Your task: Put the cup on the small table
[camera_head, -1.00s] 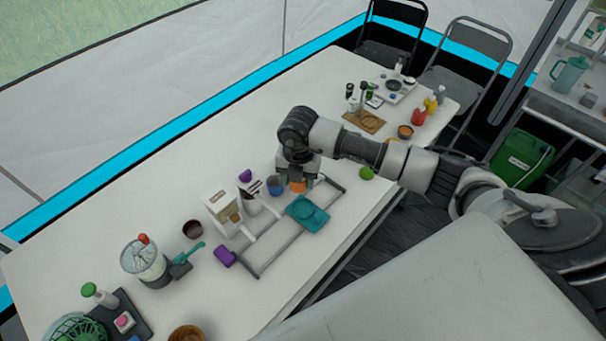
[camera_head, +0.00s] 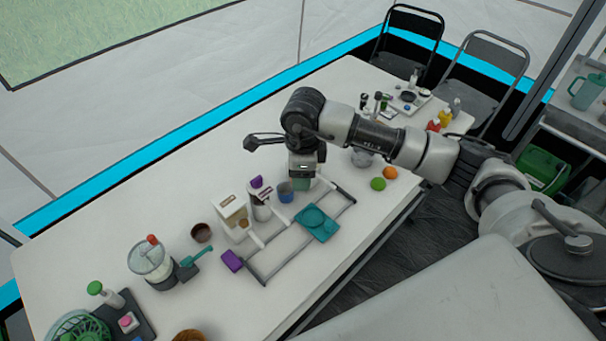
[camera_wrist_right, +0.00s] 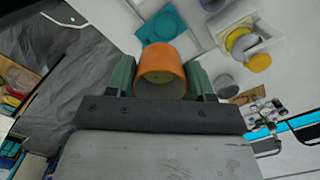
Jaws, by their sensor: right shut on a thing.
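An orange cup (camera_wrist_right: 162,62) is between the green fingers of my right gripper (camera_wrist_right: 161,72) in the right wrist view; the gripper is shut on it. In the head view my right gripper (camera_head: 303,182) points down over the long white table (camera_head: 150,205), just behind the teal tray, and the orange cup is hidden there. A blue cup (camera_head: 286,193) stands close to the gripper's left, and a brown cup (camera_head: 201,232) stands farther left. I cannot pick out a separate small table. My left gripper is not in view.
A teal tray (camera_head: 318,224) lies on a grey rack (camera_head: 270,264) in front of the gripper. A white coffee machine (camera_head: 234,214) and a purple block (camera_head: 231,260) are nearby. A lime (camera_head: 378,184) and an orange (camera_head: 390,173) lie right. Folding chairs (camera_head: 485,70) stand behind.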

